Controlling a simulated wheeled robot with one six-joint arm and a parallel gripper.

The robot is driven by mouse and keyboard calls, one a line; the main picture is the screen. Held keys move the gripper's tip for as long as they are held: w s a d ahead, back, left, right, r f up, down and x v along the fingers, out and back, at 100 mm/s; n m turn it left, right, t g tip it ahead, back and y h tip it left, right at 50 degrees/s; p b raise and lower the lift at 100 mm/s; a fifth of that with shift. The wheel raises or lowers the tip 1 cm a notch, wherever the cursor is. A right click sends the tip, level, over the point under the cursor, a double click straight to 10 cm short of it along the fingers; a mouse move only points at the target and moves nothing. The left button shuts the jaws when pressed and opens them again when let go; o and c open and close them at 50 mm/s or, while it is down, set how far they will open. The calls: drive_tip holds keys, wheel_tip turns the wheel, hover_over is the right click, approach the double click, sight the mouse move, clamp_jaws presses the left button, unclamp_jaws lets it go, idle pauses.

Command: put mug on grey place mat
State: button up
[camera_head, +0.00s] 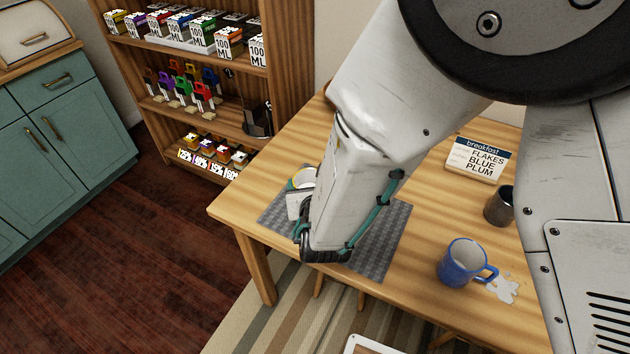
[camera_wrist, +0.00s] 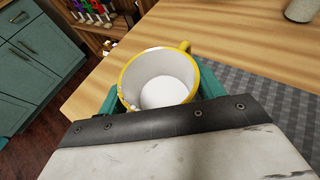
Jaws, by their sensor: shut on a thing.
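A white mug with a yellow rim and handle (camera_wrist: 160,80) is held between the teal fingers of my gripper (camera_wrist: 158,98). Its inside looks white and its opening faces the wrist camera. In the head view the mug (camera_head: 304,178) shows in part behind my arm, at the left part of the grey place mat (camera_head: 380,255). The mat lies on the wooden table and also shows in the wrist view (camera_wrist: 285,105), right of the mug. My arm covers the middle of the mat and most of the gripper. I cannot tell whether the mug touches the mat.
A blue mug (camera_head: 455,263) stands right of the mat, beside a white spill (camera_head: 503,288). A dark cup (camera_head: 499,205) and a breakfast sign or box (camera_head: 475,160) stand farther back. A wooden shelf (camera_head: 205,100) with small goods is behind the table. Teal cabinets (camera_head: 60,140) are at left.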

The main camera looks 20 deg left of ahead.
drive_tip(key=shift+s+f, duration=0.1)
drive_tip(key=shift+f, duration=1.3)
drive_tip(key=shift+f, duration=0.1)
drive_tip(key=o, duration=1.2)
drive_tip(key=shift+o, duration=0.2)
